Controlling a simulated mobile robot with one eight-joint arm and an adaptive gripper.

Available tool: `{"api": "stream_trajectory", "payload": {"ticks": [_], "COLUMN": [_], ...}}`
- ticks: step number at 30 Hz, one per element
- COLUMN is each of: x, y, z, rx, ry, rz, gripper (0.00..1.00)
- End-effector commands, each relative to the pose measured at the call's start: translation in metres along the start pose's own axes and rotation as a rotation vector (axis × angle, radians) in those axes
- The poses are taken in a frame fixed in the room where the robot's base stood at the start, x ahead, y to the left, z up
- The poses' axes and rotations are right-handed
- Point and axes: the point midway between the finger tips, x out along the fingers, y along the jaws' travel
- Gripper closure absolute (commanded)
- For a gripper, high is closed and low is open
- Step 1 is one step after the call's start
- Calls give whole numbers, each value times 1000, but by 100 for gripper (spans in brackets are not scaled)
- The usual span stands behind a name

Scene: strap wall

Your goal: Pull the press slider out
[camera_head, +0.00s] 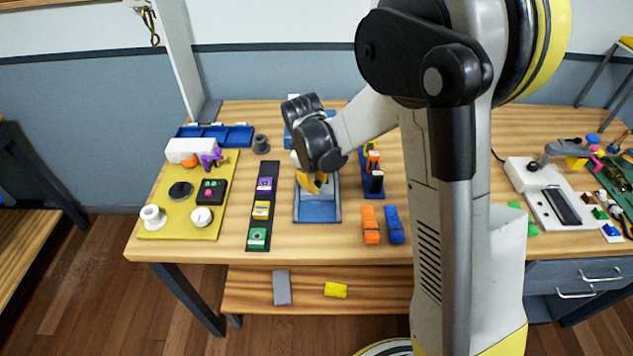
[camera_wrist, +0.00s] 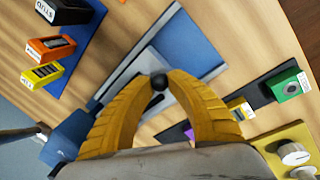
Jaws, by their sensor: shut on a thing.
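The press is a blue base with pale grey side rails (camera_head: 317,211) near the middle of the table. It also shows in the wrist view as a blue plate (camera_wrist: 190,46) between grey rails. My gripper (camera_head: 313,184) is over the press, with its yellow fingers pointing down. In the wrist view, the fingertips of my gripper (camera_wrist: 160,80) are closed around a small black round knob (camera_wrist: 159,82), which I take to be the press slider's handle. The arm and fingers hide most of the slider and the back of the press.
A black strip with purple, yellow and green blocks (camera_head: 261,208) lies left of the press. A blue stand with black and orange blocks (camera_head: 373,181) is to the right. Orange (camera_head: 370,224) and blue (camera_head: 394,225) pieces lie front right. Bare wood is in front of the press.

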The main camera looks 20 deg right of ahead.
Motion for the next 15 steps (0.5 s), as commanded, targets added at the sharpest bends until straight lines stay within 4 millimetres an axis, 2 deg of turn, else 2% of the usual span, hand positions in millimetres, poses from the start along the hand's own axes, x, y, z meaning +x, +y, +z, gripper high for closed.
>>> {"api": "stream_trajectory", "payload": {"ticks": [4,12,15], "x": [-4,-15,-17], "y": [-22,-78,-88], "z": [14,52,59], "rx": [-2,-3,-2], "ry": [1,1,1], "rz": [-1,-2,-2], "gripper": [100,100,100]}}
